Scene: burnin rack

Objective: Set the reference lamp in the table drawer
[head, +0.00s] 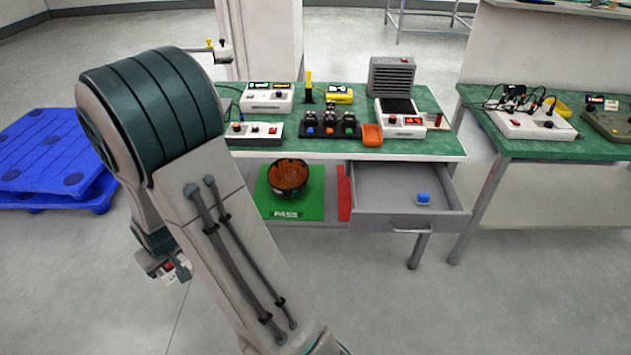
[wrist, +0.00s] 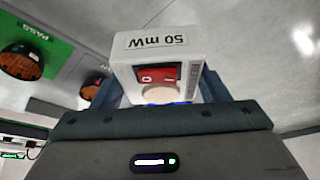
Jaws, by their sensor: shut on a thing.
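My gripper (head: 165,264) hangs at the lower left in the head view, well left of the table and apart from the drawer. In the wrist view my gripper (wrist: 160,100) is shut on the reference lamp (wrist: 185,50), a small white box labelled "50 mW" with a red switch and a pale round disc. The lamp also shows small in the head view (head: 181,271), partly hidden by my gripper. The table drawer (head: 390,224) is pulled open at the table's right.
Below, a dark bowl (head: 288,180) stands on a green PASS mat (head: 262,205) beside a red strip (head: 344,190). Blue pallets (head: 50,150) lie left.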

